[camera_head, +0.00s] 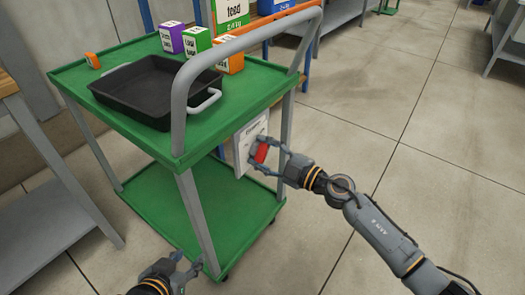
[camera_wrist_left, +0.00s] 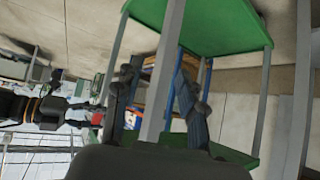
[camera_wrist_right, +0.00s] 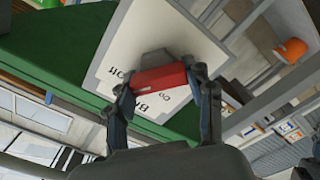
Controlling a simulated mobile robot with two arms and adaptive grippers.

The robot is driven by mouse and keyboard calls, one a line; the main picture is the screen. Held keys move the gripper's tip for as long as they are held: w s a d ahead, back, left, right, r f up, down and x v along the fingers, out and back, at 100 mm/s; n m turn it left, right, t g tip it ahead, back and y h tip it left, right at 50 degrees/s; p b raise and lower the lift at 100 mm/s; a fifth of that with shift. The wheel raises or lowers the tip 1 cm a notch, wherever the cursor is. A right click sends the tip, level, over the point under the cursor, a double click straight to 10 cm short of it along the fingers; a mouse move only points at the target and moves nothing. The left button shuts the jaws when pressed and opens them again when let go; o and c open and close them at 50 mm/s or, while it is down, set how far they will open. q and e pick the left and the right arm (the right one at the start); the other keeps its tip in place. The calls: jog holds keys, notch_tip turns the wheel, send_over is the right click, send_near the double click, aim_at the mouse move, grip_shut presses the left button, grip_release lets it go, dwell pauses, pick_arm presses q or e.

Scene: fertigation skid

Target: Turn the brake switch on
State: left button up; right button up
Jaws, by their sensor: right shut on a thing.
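The brake switch is a red lever (camera_head: 261,153) on a white panel (camera_head: 246,142) at the end of the green cart. In the right wrist view the red lever (camera_wrist_right: 160,79) lies across the panel (camera_wrist_right: 165,35), in front of a grey mount. Black lettering on the panel is partly covered. My right gripper (camera_head: 266,155) is shut on the red lever, one finger at each end of it. My left gripper (camera_head: 187,268) is low near the cart's front leg, empty, with its fingers apart; they also show in the left wrist view (camera_wrist_left: 160,90).
The green cart (camera_head: 130,57) carries a black tray (camera_head: 150,95), several small boxes (camera_head: 197,40) and an orange roll (camera_head: 92,61). A grey handle (camera_head: 180,110) rises at its near end. A grey shelf (camera_head: 45,230) stands at the left. Floor to the right is clear.

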jog(key=n, duration=0.3)
jog(key=shift+f+n+p, duration=0.1)
jog(key=shift+n+p, duration=0.2)
jog(key=shift+p, duration=0.05)
pick_arm(q)
jog(key=s+a+f+g, duration=0.1)
jog(key=s+f+g, duration=0.1)
jog(key=s, duration=0.1)
pick_arm(e)
jog(key=shift+n, duration=0.9)
jog(key=shift+f+n, duration=0.1)
jog(key=shift+n, duration=0.8)
jog(key=n, duration=0.2)
jog(key=shift+f+n+b, duration=0.1)
jog(key=shift+n+b, duration=0.2)
jog(key=n+b, duration=0.1)
jog(key=n, duration=0.4)
jog(key=shift+f, duration=0.1)
pick_arm(q)
jog(key=w+d+r+t+h, duration=0.1)
jog(key=w+d+r+t, duration=0.2)
jog(key=w+r+t, duration=0.2)
jog(key=shift+w+r+t+b, duration=0.35)
jog(key=shift+w+r+t, duration=0.05)
jog(key=shift+w+r, duration=0.75)
pick_arm(e)
jog(key=shift+n, duration=0.9)
jog(key=o, duration=1.2)
